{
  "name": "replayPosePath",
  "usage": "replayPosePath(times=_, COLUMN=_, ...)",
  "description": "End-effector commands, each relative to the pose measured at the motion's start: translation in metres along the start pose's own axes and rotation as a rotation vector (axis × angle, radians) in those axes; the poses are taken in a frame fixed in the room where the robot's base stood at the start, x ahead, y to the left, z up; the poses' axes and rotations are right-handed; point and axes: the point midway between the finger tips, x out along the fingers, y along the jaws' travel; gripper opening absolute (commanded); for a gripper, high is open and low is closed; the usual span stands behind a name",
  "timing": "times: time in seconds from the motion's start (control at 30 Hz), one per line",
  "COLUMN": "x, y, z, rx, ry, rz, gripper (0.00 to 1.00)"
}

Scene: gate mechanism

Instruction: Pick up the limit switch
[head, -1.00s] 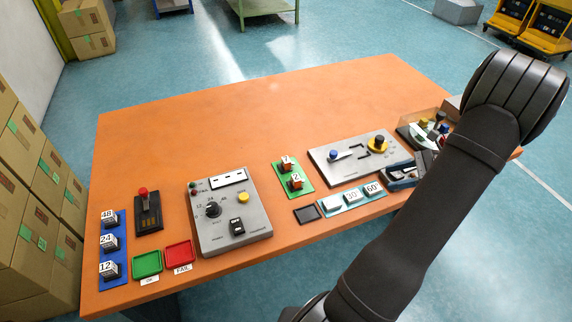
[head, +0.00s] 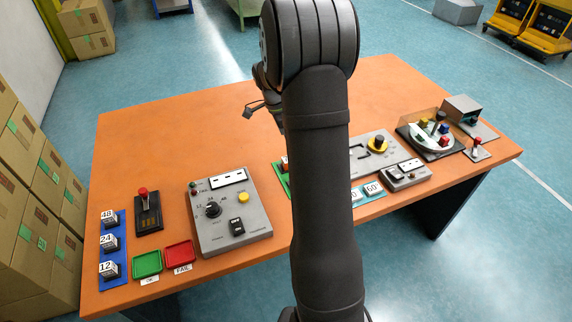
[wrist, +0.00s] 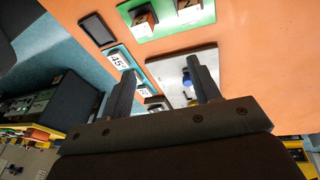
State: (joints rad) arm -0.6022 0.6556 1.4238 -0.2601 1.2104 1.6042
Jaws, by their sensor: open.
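I cannot pick out the limit switch with certainty. Small coloured parts sit on a round white carousel (head: 420,140) at the right end of the table in the head view. They are too small to identify. My gripper (wrist: 161,68) is open and empty in the wrist view, with its two dark fingers apart. In the head view it shows at the left of my arm (head: 250,110), above the table and away from the carousel. The wrist view shows a grey plate with a blue knob (wrist: 187,77) beyond the fingers.
The orange table (head: 180,130) is bare along its back left. A grey control box (head: 229,215), a red-knobbed lever (head: 147,210), a green tray (head: 147,264) and a red tray (head: 179,255) stand at the left. A grey hood (head: 462,110) stands at the far right. My arm hides the table's middle.

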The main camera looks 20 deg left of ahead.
Motion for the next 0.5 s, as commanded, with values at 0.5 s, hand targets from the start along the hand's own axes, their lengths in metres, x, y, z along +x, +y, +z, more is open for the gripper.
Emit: replayPosePath(times=0.5, x=-0.024, y=-0.034, z=0.054, rx=-0.071, ry=0.169, rz=-0.18, gripper=0.56)
